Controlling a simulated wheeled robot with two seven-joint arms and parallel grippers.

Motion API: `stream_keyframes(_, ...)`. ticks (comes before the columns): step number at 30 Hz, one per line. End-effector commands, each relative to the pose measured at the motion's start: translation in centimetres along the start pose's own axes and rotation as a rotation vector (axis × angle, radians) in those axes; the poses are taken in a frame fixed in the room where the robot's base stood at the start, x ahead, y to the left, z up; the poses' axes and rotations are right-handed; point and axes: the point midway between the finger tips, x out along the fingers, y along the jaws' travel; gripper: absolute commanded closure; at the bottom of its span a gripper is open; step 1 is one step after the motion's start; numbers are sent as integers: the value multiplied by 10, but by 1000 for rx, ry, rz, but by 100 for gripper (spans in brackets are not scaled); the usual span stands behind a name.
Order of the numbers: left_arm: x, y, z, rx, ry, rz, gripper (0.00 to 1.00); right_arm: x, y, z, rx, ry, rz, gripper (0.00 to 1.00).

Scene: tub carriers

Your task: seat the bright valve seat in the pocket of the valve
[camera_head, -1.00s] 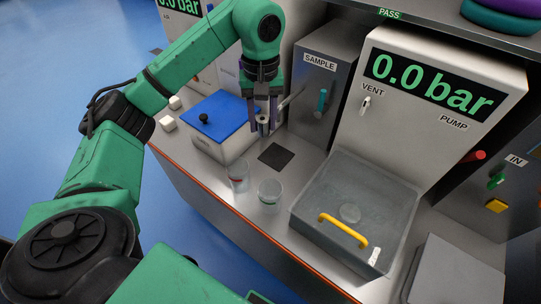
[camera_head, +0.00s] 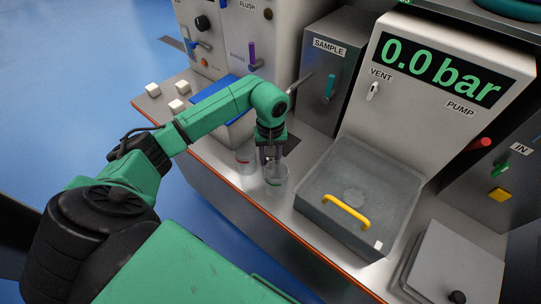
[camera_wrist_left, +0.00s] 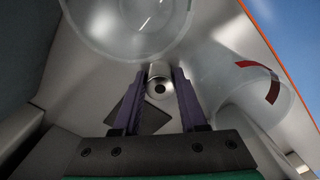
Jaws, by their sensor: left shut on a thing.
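My left gripper (camera_head: 271,154) is low over the bench, behind and above two clear jars. It is shut on a bright metal round piece with a dark central hole, which looks like the valve seat (camera_wrist_left: 160,84). The piece sits between the two purple fingers in the left wrist view, close to the fingertips. In the head view the fingers and the jar rim hide it. I cannot make out the valve or its pocket in either view. My right gripper is not in view.
The clear front jar (camera_head: 277,183) and a jar with a red mark (camera_head: 244,160) stand close to the gripper. A dark square pad (camera_wrist_left: 150,116) lies on the bench. A lidded grey tub with a yellow handle (camera_head: 346,212) stands right. White cubes (camera_head: 152,90) lie left.

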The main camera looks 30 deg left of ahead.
Motion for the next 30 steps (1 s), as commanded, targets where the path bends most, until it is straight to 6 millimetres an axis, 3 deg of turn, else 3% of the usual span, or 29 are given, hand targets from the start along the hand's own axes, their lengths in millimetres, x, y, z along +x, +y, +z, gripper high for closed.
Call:
stream_keyframes(7, 3, 0, 0, 1, 2, 2, 100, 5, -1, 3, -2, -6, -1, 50)
stream_keyframes(8, 2, 0, 0, 1, 1, 1, 51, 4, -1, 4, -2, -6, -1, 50)
stream_keyframes(9, 1, 0, 0, 1, 1, 1, 46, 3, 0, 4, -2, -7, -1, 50)
stream_keyframes(21, -5, 1, -1, 1, 2, 2, 46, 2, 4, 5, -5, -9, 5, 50)
stream_keyframes(30, -59, 1, -2, 0, 5, 4, 46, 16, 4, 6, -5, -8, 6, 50)
